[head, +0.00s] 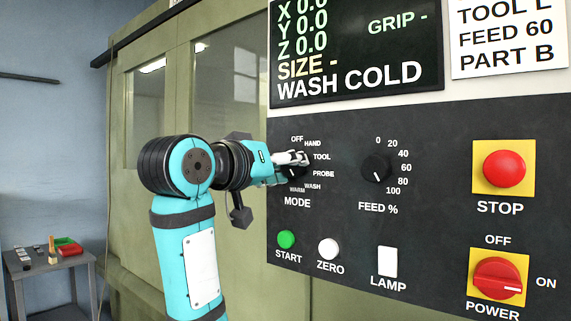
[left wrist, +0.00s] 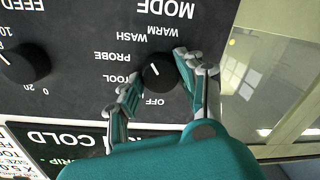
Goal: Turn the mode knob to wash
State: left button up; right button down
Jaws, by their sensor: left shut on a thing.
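The mode knob (head: 293,171) is a round black dial on the dark control panel, with OFF, HAND, TOOL, PROBE, WASH and WARM around it. My left gripper (head: 298,160) is at the knob and partly covers it in the head view. In the left wrist view, the fingers of my left gripper (left wrist: 158,66) are on either side of the mode knob (left wrist: 158,74), shut on it. A short white pointer line shows on the knob's face, slanted; which label it points at is hard to tell. My right gripper is not in view.
The feed knob (head: 376,169) is right of the mode knob. Below are a green START button (head: 286,239), white ZERO button (head: 329,248) and LAMP switch (head: 388,262). A red STOP button (head: 504,169) and POWER switch (head: 497,278) are at right. The display (head: 355,50) reads WASH COLD.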

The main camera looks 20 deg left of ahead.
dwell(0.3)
pick_arm(q)
jog(key=o, duration=1.2)
jog(key=shift+c, duration=0.2)
jog(key=v, duration=1.2)
jog(key=shift+f, duration=0.1)
